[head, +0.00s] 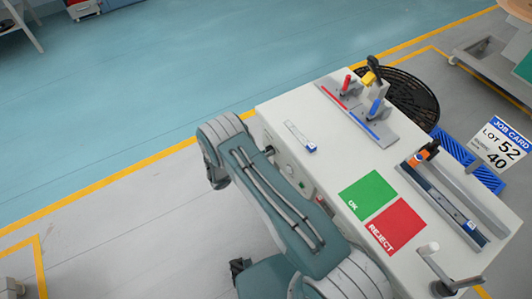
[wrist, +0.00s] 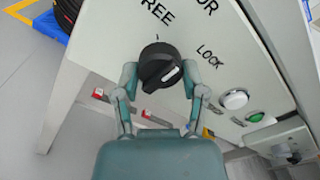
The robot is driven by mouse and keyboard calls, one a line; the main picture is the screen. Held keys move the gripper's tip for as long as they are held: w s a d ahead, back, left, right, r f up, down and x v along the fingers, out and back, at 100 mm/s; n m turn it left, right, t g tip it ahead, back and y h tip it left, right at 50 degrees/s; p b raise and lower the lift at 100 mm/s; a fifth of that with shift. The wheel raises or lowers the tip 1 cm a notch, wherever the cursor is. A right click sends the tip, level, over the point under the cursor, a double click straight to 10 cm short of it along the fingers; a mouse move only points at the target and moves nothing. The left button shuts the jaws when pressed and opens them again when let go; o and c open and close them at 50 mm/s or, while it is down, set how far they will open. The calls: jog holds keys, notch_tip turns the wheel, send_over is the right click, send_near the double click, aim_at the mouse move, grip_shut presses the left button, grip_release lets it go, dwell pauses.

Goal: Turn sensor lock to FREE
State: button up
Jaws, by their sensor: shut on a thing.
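The sensor lock is a round black knob (wrist: 160,66) on the pale front panel in the wrist view. FREE is printed up and to its left, LOCK to its right. A short white line on the knob's face lies on its right side, slanting toward the lower right, away from FREE. My gripper (wrist: 159,78) has one finger on each side of the knob, shut on it.
A white round button (wrist: 235,99) and a green one (wrist: 255,116) sit right of the knob on the panel. On the bench top are a green OK patch (head: 367,194), a red REJECT patch (head: 397,226), fixtures (head: 358,112) and a crank (head: 440,268).

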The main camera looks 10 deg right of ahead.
jog(key=n, duration=0.4)
jog(key=shift+w+n, duration=0.2)
jog(key=shift+n, duration=0.1)
jog(key=n, duration=0.4)
jog(key=shift+a+n, duration=0.1)
jog(key=shift+n, duration=0.3)
jog(key=shift+s+f, duration=0.1)
jog(key=o, duration=1.1)
jog(key=shift+o, duration=0.2)
jog(key=shift+a, duration=0.1)
jog(key=v, duration=1.2)
